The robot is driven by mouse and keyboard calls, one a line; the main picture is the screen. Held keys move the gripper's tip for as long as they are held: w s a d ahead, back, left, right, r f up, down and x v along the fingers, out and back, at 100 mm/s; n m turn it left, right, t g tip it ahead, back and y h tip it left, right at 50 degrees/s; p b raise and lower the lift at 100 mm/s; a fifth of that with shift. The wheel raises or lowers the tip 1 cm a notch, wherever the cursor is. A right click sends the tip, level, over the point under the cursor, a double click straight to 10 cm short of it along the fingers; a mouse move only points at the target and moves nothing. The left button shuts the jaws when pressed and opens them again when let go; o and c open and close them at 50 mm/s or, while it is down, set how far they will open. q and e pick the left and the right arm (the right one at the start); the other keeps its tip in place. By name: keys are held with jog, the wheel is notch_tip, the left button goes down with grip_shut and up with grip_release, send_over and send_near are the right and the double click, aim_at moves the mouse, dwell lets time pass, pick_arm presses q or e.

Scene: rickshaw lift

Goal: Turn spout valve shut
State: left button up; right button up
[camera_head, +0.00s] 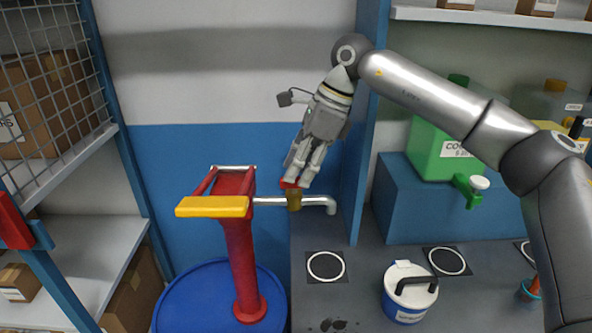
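The spout (319,201) is a grey pipe running right from the red hand pump (240,240) and bending down at its end. A brass valve (294,202) sits on this pipe. Its small red handle (289,184) shows just above the brass body. My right gripper (298,180) comes down from above with its fingertips at the red handle. The fingers cover part of the handle, and I cannot tell whether they are closed on it. My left gripper is not in view.
The pump has a yellow lever (212,207) and stands on a blue drum (190,300). A white-lidded blue container (408,291) stands on the grey surface right of the spout. A green jug (440,145) with a tap sits behind, near my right arm. A blue post (366,150) is close to the gripper.

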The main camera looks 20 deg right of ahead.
jog(key=shift+w+a+f, duration=0.1)
jog(key=shift+a+f, duration=0.15)
jog(key=shift+f, duration=0.25)
jog(key=shift+a+f, duration=0.1)
jog(key=shift+f, duration=0.3)
jog(key=shift+c, duration=0.2)
grip_shut()
